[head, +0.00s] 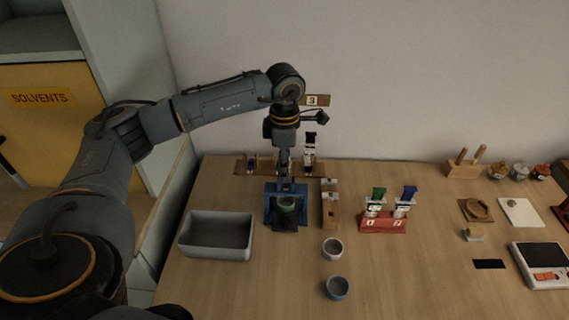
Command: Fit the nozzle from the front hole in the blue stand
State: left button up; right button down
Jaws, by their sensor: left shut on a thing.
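A blue stand-like piece (270,192) stands left of the table's middle, with a dark base in front. My left gripper (284,178) points down directly above and behind the green thing, at the blue piece. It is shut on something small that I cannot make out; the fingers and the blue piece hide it. I cannot make out a separate nozzle or the holes. My right gripper is out of view.
A grey bin (218,234) stands left of the blue piece. A wooden block (330,205) and a red rack (383,221) with green and blue-topped items are to the right. Two small cups (333,248) stand in front. A wooden rack is behind my gripper.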

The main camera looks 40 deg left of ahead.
aim_at(284, 184)
pick_arm(q)
jog(key=shift+f+b, duration=0.45)
jog(key=shift+f, duration=0.05)
dwell(0.4)
jog(key=shift+f+b, duration=2.6)
jog(key=shift+f, duration=0.75)
dwell(0.7)
jog(key=o, duration=0.8)
jog(key=shift+o, duration=0.2)
jog(key=shift+r, duration=0.2)
jog(key=shift+r+p, duration=1.65)
jog(key=shift+r, duration=0.7)
